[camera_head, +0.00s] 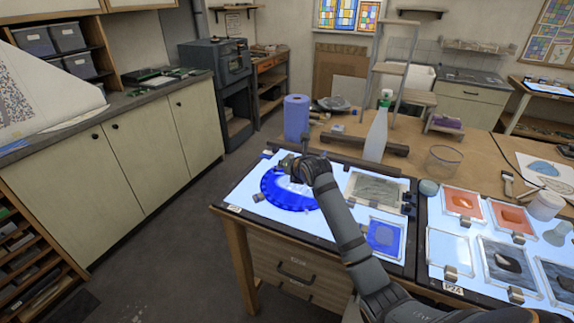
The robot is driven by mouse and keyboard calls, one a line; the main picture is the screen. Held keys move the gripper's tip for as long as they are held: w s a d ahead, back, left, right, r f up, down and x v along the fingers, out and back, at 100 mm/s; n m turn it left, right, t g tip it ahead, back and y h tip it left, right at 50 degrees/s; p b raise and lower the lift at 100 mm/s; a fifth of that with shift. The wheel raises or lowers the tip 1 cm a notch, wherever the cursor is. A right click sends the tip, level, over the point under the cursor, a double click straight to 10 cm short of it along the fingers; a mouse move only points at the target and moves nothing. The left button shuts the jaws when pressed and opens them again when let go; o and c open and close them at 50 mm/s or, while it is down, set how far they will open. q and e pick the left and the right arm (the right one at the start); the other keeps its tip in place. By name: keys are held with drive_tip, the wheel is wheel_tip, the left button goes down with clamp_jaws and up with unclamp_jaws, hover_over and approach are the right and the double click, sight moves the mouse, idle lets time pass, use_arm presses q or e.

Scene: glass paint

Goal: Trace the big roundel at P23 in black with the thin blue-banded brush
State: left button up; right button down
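The big roundel (270,195) is a blue disc with a paler middle, lying on the lit panel at the left end of the workbench. A small label (234,208), seemingly P23, is at that panel's front left corner. My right arm comes in from the bottom right and reaches over the roundel. My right gripper (288,165) is above its far part and hides some of it. The fingers are too small and dark to tell whether they are open or shut. I cannot make out the blue-banded brush. My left gripper is not in view.
A blue paper roll (296,117) and a spray bottle (376,134) stand behind the lit panel. A grey framed pane (377,188) and a blue pane (384,237) lie right of the roundel. The P24 panel (430,211) holds several panes. The floor at left is clear.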

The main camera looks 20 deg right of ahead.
drive_tip(key=shift+s+d+p, duration=0.25)
drive_tip(key=shift+s+d, duration=0.15)
drive_tip(key=shift+d, duration=0.2)
drive_tip(key=shift+s+d+p, duration=0.2)
drive_tip(key=shift+s+d, duration=0.15)
drive_tip(key=shift+d, duration=0.2)
drive_tip(key=shift+d, duration=0.1)
drive_tip(key=shift+s+d+p, duration=0.4)
drive_tip(key=shift+s+d, duration=0.25)
drive_tip(key=shift+d, duration=0.3)
drive_tip(key=shift+d, duration=1.3)
drive_tip(key=shift+s+d, duration=0.1)
